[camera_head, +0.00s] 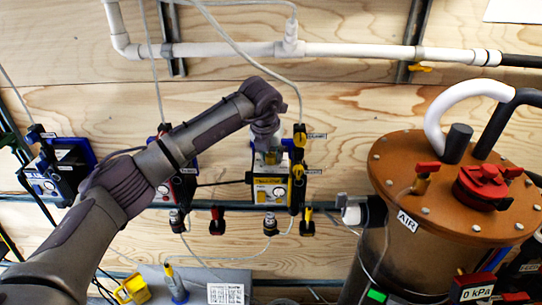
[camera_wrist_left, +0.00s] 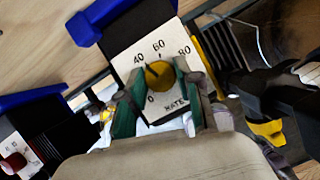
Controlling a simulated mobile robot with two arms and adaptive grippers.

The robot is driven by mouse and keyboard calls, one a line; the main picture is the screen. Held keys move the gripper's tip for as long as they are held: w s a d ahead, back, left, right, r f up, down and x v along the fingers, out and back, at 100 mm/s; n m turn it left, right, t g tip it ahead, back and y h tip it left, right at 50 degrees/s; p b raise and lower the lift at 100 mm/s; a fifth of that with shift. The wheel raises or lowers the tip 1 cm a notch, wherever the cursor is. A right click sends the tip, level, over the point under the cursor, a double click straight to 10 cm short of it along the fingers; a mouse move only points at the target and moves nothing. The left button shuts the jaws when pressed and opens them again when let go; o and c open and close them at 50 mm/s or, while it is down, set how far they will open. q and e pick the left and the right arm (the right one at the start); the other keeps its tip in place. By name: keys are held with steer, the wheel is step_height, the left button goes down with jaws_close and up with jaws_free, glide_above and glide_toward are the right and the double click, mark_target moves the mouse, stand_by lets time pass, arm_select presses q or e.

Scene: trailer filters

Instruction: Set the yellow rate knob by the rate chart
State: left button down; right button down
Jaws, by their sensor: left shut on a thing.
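The yellow rate knob (camera_wrist_left: 160,77) sits on a white dial plate (camera_wrist_left: 169,49) marked 0, 40, 60, 80 and RATE in the left wrist view. Its dark pointer mark leans to the upper left, near the 40; the exact setting is hard to read. My left gripper (camera_wrist_left: 154,92) is shut on the knob, with a green-padded finger on either side. In the head view, my left gripper (camera_head: 268,146) reaches down to the top of the yellow-marked pump (camera_head: 266,188) and partly hides the dial. I cannot make out a rate chart. My right gripper is out of view.
A red-marked pump (camera_head: 184,187) and a blue pump (camera_head: 52,176) stand to the left. A brown-lidded tank (camera_head: 455,185) with red valves stands at the right. A white pipe (camera_head: 350,51) and thin tubes run above. Yellow-handled valves (camera_head: 298,172) flank the pump's right side.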

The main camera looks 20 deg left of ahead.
arm_select(q)
steer(key=m+h+b, duration=0.1)
steer(key=m+b, duration=0.1)
steer(key=m, duration=0.1)
steer(key=shift+a+f, duration=0.1)
steer(key=shift+m+h+b, duration=0.45)
steer(key=shift+m+h, duration=0.05)
steer(key=shift+m, duration=0.5)
steer(key=m, duration=0.2)
steer(key=shift+w+r+m+g+h, duration=0.1)
steer(key=shift+r+m+g+h, duration=0.1)
steer(key=shift+m+g+h, duration=0.2)
steer(key=m, duration=0.2)
steer(key=shift+m+g+h, duration=0.4)
steer(key=m+p, duration=0.1)
steer(key=m, duration=0.1)
steer(key=shift+w+m+g+h, duration=0.1)
steer(key=shift+m+g+h, duration=0.2)
steer(key=shift+g, duration=0.1)
steer(key=m+g+p, duration=0.1)
steer(key=m, duration=0.3)
steer(key=shift+w+g+p, duration=0.1)
steer(key=shift+g+p, duration=0.2)
steer(key=shift+g, duration=0.1)
steer(key=shift+a+m, duration=0.1)
steer(key=shift+m, duration=0.6)
steer(key=shift+g, duration=0.3)
